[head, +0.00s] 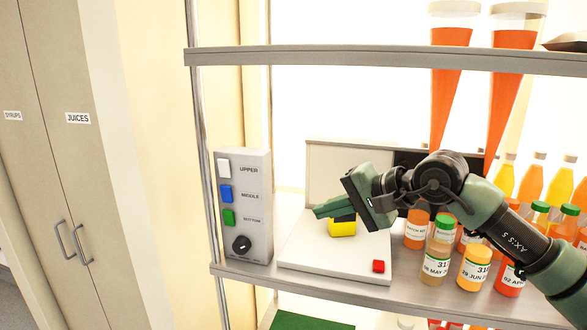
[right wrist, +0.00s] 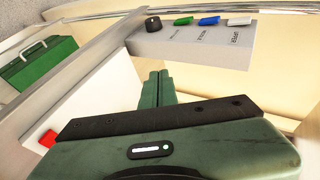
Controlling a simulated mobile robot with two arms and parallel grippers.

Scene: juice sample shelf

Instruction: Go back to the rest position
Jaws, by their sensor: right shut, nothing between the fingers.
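My right gripper (head: 326,210) reaches in from the right over a white device with a flat base (head: 325,258) on the shelf. Its green fingers are shut together with nothing between them; they also show closed in the right wrist view (right wrist: 157,88). A small yellow block (head: 342,228) with a dark top sits on the device, just under and behind the fingers. I cannot tell whether the fingers touch it. My left gripper is in neither view.
A control box (head: 243,205) with white, blue and green buttons and a black knob stands left. A red button (head: 378,266) is on the device's front. Juice bottles (head: 438,250) crowd the right, near my arm. An upper shelf (head: 390,57) crosses above. A green case (right wrist: 40,68) lies below.

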